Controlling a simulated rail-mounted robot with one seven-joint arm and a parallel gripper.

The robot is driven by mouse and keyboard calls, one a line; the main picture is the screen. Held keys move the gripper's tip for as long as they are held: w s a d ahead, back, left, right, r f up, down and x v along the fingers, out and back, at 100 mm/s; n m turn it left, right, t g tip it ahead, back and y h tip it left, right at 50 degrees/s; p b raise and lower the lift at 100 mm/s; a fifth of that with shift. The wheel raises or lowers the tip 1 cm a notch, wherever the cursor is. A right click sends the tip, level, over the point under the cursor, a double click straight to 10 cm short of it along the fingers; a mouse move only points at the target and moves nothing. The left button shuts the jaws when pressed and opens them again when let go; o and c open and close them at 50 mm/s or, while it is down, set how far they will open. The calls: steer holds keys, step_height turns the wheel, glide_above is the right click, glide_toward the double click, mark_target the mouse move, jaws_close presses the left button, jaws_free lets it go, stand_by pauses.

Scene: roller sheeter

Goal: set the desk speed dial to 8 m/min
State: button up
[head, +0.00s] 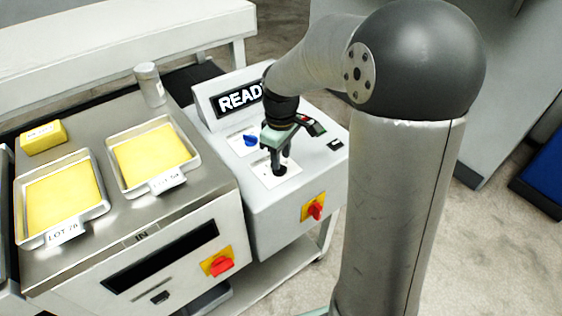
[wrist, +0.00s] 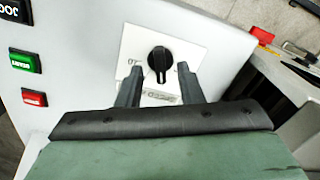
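The black speed dial (wrist: 159,60) sits on a white plate on the grey desk panel. In the wrist view its narrow grip runs nearly straight up and down, and the small scale marks are too blurred to read. A label below the dial appears upside down and partly covered. My gripper (wrist: 160,70) is open, with one finger on the left and one on the right of the dial and a visible gap on each side. In the head view my gripper (head: 280,160) is over the white dial plate (head: 265,177) and hides most of the dial.
A blue knob (head: 250,140) sits behind my gripper, below the READY display (head: 238,97). A red switch on yellow (head: 314,208) is on the desk front. Green (wrist: 25,62) and red (wrist: 34,97) buttons lie left in the wrist view. Trays of yellow sheets stand left.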

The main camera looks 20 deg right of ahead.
steer(key=shift+f, duration=1.5)
jaws_close()
steer(key=shift+m, duration=0.4)
steer(key=m+b, duration=0.1)
steer(key=m, duration=0.2)
steer(key=shift+a+m, duration=0.15)
steer(key=shift+m, duration=0.25)
steer(key=m, duration=0.4)
steer(key=shift+a+r, duration=0.1)
